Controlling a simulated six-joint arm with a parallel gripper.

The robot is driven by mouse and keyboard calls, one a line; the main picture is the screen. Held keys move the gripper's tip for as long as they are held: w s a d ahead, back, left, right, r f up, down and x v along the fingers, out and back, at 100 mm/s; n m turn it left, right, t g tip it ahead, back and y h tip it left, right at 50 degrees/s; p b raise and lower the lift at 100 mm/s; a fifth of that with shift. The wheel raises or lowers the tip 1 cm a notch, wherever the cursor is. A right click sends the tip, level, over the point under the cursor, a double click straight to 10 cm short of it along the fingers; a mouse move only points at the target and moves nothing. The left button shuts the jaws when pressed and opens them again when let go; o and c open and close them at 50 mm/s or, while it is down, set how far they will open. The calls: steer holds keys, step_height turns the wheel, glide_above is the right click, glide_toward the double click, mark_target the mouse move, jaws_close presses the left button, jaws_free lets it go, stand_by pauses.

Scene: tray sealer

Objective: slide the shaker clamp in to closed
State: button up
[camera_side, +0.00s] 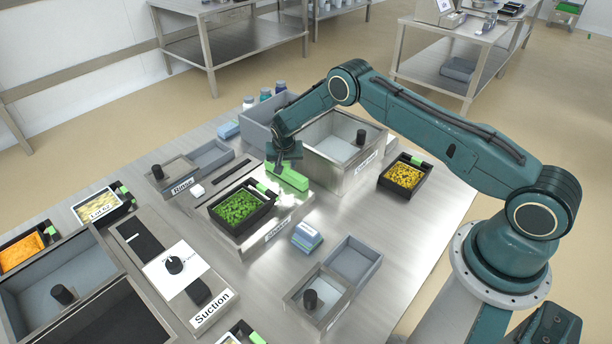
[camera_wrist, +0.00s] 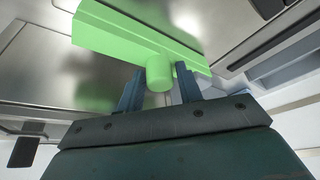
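The shaker clamp is a bright green bar (camera_side: 288,177) at the back edge of the shaker (camera_side: 262,240), behind a black tray (camera_side: 219,222) of green pieces. In the wrist view the green bar (camera_wrist: 130,40) runs across the top, with a round green knob (camera_wrist: 160,73) standing out from it. My gripper (camera_side: 284,158) is just above the clamp in the side view. In the wrist view my gripper's two blue fingers (camera_wrist: 160,84) stand on either side of the knob, with narrow gaps visible, so it looks open. Contact with the knob cannot be made out.
A large steel box with a black knob (camera_side: 361,137) stands right behind the clamp. A black tray of yellow pieces (camera_side: 402,177) lies to the right. A blue stack (camera_side: 307,236) and small grey bins (camera_side: 353,262) are in front. Bare steel table lies between them.

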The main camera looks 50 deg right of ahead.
jaws_close()
steer(key=a, duration=0.7)
steer(key=shift+o, duration=2)
jaws_free()
steer(key=shift+r, duration=0.15)
steer(key=v, duration=1.3)
steer(key=shift+r, duration=0.25)
steer(key=shift+s+a, duration=0.1)
